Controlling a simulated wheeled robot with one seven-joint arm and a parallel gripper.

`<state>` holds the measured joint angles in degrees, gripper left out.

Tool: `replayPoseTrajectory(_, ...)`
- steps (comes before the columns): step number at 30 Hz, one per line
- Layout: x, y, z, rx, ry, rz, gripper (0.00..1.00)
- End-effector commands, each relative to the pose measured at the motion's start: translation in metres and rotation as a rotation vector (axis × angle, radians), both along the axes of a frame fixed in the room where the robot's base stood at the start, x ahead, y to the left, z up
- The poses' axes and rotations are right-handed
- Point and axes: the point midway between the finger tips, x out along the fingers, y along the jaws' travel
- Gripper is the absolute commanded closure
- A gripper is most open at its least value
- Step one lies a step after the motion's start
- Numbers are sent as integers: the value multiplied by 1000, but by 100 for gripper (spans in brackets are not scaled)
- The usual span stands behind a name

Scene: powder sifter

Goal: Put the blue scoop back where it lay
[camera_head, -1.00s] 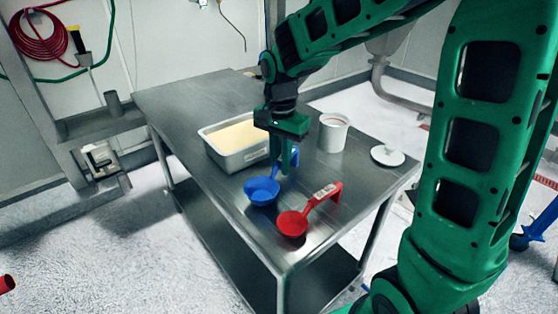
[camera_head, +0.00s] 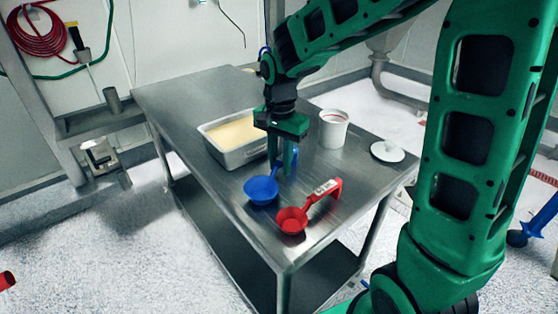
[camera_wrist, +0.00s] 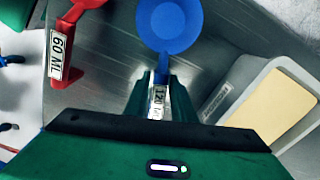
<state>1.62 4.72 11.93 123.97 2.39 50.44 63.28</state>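The blue scoop (camera_head: 261,189) is on or just above the table's near part, its bowl toward the front and its handle running back between my fingers. My gripper (camera_head: 284,170) points down from above. In the wrist view the blue bowl (camera_wrist: 169,22) is at the top centre, and the handle with its "120" label runs between the two green fingers (camera_wrist: 161,92). The fingers sit close on both sides and look shut on the handle. They hide part of it. I cannot tell whether the bowl's underside touches the table.
A red scoop (camera_head: 291,220) marked 60 ML lies just right of the blue one. A metal tub (camera_head: 235,158) of pale powder stands behind left. A white container (camera_head: 333,130) and a white lid (camera_head: 387,151) are to the right on the steel table (camera_head: 180,100).

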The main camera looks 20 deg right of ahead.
Motion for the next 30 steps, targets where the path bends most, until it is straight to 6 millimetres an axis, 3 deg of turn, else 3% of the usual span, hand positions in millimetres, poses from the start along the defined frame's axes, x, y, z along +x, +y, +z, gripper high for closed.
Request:
replayPoseTrajectory(14, 0, 1, 9, 0, -2, 1, 63)
replayPoseTrajectory(30, 2, 1, 97, 0, -2, 1, 63)
